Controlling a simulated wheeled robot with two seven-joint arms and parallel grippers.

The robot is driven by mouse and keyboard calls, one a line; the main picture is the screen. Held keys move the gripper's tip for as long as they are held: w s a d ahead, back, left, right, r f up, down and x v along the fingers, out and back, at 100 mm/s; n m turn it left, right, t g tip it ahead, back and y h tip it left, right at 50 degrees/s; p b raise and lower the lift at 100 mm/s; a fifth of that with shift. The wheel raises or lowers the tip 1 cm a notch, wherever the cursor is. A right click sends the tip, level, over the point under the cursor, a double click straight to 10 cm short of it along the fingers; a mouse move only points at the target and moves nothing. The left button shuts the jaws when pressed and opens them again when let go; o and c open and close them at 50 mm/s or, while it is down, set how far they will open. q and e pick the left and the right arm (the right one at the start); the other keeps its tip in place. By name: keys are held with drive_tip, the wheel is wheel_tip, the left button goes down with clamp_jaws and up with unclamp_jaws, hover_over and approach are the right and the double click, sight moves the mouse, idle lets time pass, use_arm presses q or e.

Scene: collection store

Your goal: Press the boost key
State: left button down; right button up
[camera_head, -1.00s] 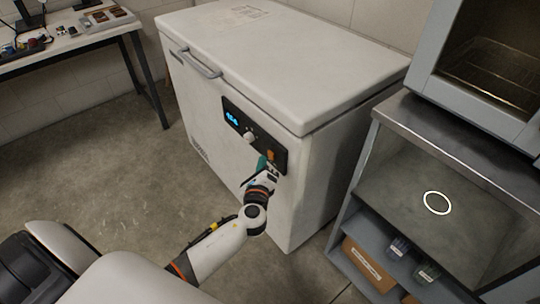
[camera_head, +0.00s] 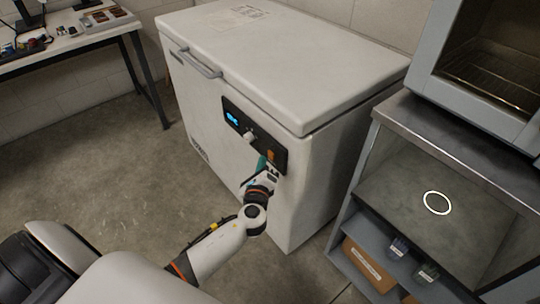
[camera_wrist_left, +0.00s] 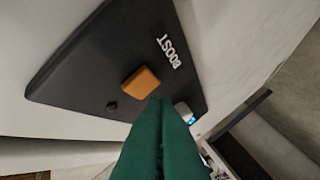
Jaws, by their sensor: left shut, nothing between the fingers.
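The boost key is an orange square button (camera_wrist_left: 141,83) on a dark control panel (camera_wrist_left: 80,75), beside the white word BOOST. In the head view the orange key (camera_head: 271,155) is at the right end of the panel on the white chest freezer's front (camera_head: 212,135). My left gripper (camera_head: 262,161) is at the panel with its green fingers closed together and empty. In the left wrist view its fingertips (camera_wrist_left: 160,101) are at the key's lower right edge; I cannot tell whether they touch it. My right gripper is not in view.
The panel also has a white knob (camera_head: 250,137) and a lit blue display (camera_head: 232,118). A metal bench (camera_head: 455,140) with shelves and an oven-like cabinet (camera_head: 480,65) stands right of the freezer. A desk (camera_head: 65,45) is at upper left. Floor left of the freezer is clear.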

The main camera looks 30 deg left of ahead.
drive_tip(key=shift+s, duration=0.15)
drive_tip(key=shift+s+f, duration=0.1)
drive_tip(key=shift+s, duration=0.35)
use_arm(q)
drive_tip(key=shift+w, duration=0.1)
drive_tip(key=shift+w+d, duration=0.2)
drive_tip(key=shift+w, duration=0.1)
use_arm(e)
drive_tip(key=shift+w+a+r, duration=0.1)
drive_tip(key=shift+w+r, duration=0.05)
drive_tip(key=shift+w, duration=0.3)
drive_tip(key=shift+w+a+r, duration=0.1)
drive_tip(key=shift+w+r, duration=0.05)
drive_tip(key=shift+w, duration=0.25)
